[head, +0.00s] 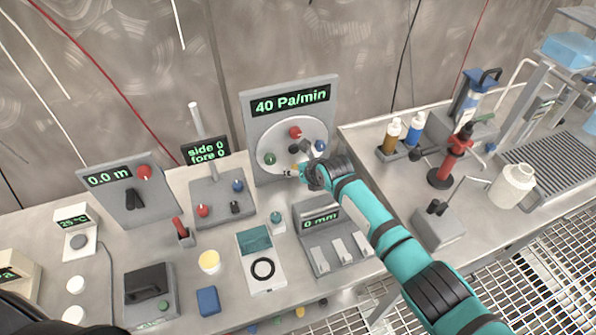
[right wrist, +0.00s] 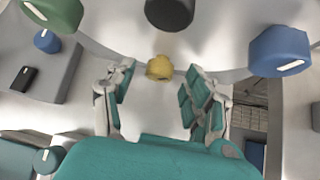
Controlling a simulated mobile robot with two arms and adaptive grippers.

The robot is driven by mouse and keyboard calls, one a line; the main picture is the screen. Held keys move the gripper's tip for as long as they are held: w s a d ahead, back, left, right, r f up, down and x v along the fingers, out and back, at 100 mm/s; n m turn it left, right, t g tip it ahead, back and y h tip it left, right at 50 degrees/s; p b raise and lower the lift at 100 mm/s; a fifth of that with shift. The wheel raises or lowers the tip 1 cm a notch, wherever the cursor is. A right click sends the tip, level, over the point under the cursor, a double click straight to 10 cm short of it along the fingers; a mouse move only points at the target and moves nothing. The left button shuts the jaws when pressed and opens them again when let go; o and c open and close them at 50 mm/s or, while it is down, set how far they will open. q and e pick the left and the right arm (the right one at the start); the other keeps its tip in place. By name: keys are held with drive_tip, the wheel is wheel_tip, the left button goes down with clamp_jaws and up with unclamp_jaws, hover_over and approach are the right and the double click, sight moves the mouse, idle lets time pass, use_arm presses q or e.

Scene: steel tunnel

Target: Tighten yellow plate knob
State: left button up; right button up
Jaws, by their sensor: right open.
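The upright panel (head: 244,107) reads "40 Pa/min" and carries a round pale plate (head: 262,136). On the plate are a red knob (head: 295,132), a green knob (head: 270,158), a blue knob (head: 320,146), a dark centre knob (head: 294,149) and a yellow knob, mostly hidden by my gripper in the head view. In the right wrist view the yellow knob (right wrist: 160,67) lies ahead, between the fingertip lines. My right gripper (right wrist: 158,88) is open, fingers either side and short of the knob, apparently not touching it. It also shows in the head view (head: 293,173). My left gripper is not in view.
Left of the panel stand a "side 0 fore 0" console (head: 222,193) and a "0.0 m" box (head: 128,190). A "0 mm" box (head: 321,229) with several levers stands below my right arm. Bottles (head: 391,137) and a red-handled tool (head: 455,155) stand on the right bench.

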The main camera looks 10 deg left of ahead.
drive_tip(key=shift+w+a+f, duration=0.2)
drive_tip(key=shift+a+f, duration=0.05)
drive_tip(key=shift+f, duration=0.1)
drive_tip(key=shift+c, duration=0.2)
clamp_jaws()
drive_tip(key=y+b, duration=0.1)
drive_tip(key=b, duration=0.5)
drive_tip(key=m+g+y+b, duration=0.1)
drive_tip(key=b, duration=0.5)
drive_tip(key=shift+w+d+f+m+y, duration=0.2)
drive_tip(key=shift+f+m+y, duration=0.1)
drive_tip(key=shift+f+y, duration=0.1)
drive_tip(key=shift+r+g, duration=0.1)
drive_tip(key=shift+g, duration=0.2)
drive_tip(key=shift+r, duration=0.2)
